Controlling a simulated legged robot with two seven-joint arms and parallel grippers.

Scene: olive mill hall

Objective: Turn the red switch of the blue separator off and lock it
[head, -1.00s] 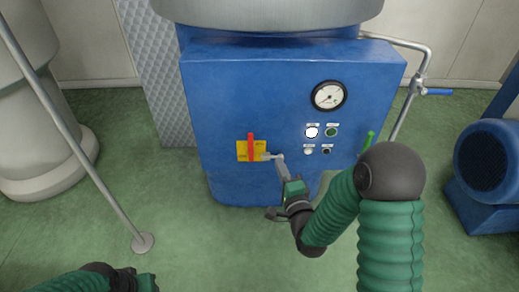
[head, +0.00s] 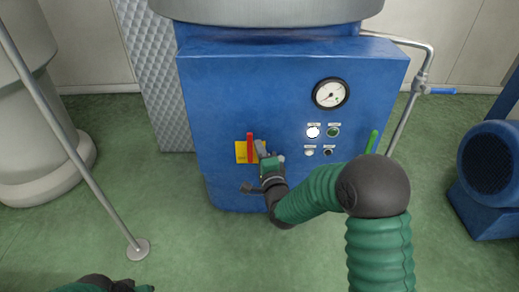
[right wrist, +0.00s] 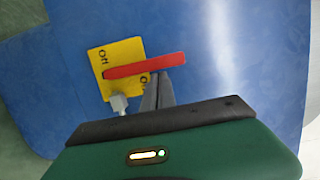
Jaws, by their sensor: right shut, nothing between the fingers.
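The red switch handle (head: 250,147) stands upright on a yellow plate (head: 241,153) on the front of the blue separator (head: 225,100). My right gripper (head: 261,148) is shut and empty just right of the handle. Its fingertips (right wrist: 159,76) lie close beside the handle; I cannot tell whether they touch. A small pale grey piece (right wrist: 119,104) sits at the plate's edge. My left gripper's fingers are out of view.
A pressure gauge (head: 330,93) and several small buttons and lamps are right of the switch. A green lever (head: 372,142) is near my right arm. A pipe with a blue handle (head: 443,91) and a blue motor (head: 490,165) are at right. A thin post (head: 90,165) stands at left.

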